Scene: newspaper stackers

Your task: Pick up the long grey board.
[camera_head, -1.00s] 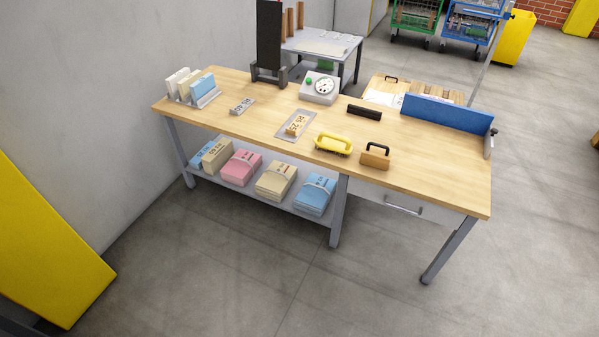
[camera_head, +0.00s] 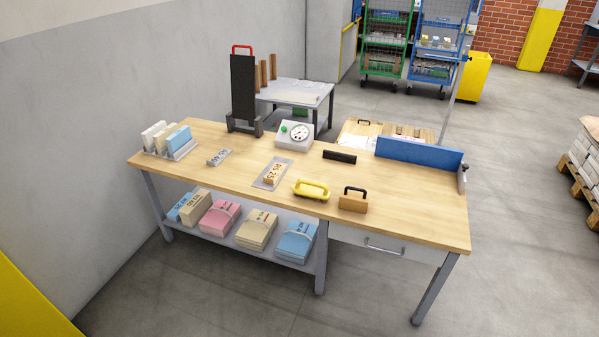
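A tall, long dark grey to black board (camera_head: 243,88) with a red handle on top stands upright in a dark holder (camera_head: 244,128) at the back left of the wooden workbench (camera_head: 220,205). I cannot tell for sure that this is the long grey board. A small flat grey plate (camera_head: 262,181) with a tan numbered block on it lies mid-bench. Neither of my grippers is in view.
A white dial scale (camera_head: 294,135), a black bar (camera_head: 340,156), a yellow-handled tool (camera_head: 311,190), a wooden block with a black handle (camera_head: 353,200) and a blue panel (camera_head: 419,153) are on the bench. Bundles lie on the lower shelf. Floor in front is clear.

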